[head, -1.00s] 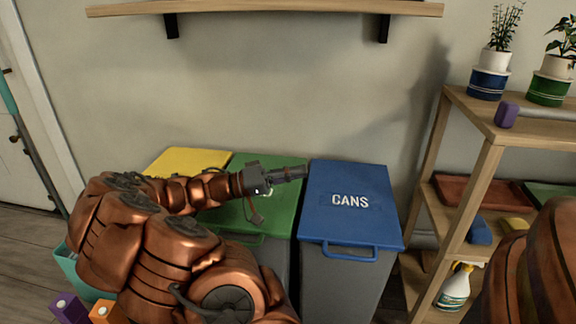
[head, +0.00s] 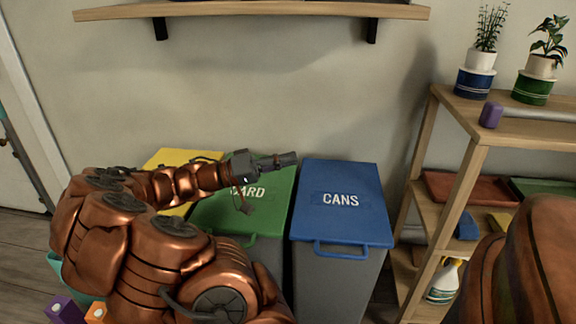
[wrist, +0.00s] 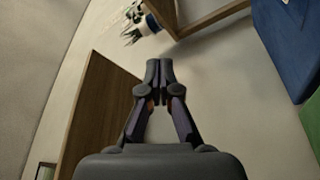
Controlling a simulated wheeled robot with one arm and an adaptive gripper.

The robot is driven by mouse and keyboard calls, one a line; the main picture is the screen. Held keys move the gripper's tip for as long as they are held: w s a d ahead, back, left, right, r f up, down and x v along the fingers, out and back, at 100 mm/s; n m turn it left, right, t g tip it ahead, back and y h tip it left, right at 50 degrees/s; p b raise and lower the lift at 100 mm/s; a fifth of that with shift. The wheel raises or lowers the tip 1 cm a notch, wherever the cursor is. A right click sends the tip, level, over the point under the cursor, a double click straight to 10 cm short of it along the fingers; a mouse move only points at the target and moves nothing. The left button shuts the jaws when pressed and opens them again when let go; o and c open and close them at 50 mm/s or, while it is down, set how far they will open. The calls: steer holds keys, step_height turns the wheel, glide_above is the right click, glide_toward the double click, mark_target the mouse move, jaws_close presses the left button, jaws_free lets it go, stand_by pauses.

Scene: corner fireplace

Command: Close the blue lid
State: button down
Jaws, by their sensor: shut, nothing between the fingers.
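The blue lid (head: 340,203), marked CANS, lies flat and shut on the top of a dark grey bin (head: 332,280) in the head view. Its blue handle (head: 342,250) hangs at the front edge. My gripper (head: 292,158) is shut and empty. In the head view it points right, above the green lid and near the back left corner of the blue lid, apart from it as far as I can tell. In the wrist view my gripper (wrist: 159,66) has its fingertips together, and part of the blue lid (wrist: 290,40) shows at the upper right.
The green lid (head: 272,205) and yellow lid (head: 180,158) are to the left, partly behind my arm; both look shut. A wooden shelf (head: 470,150) with plants, trays and a spray bottle (head: 445,280) stands at the right. A wall shelf (head: 250,10) is above.

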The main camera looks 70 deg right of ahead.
steer(key=w+a+f+p, duration=0.2)
steer(key=w+f, duration=0.1)
steer(key=w, duration=0.6)
steer(key=shift+a+f+p, duration=0.2)
steer(key=shift+f+p, duration=0.05)
steer(key=shift+p, duration=0.15)
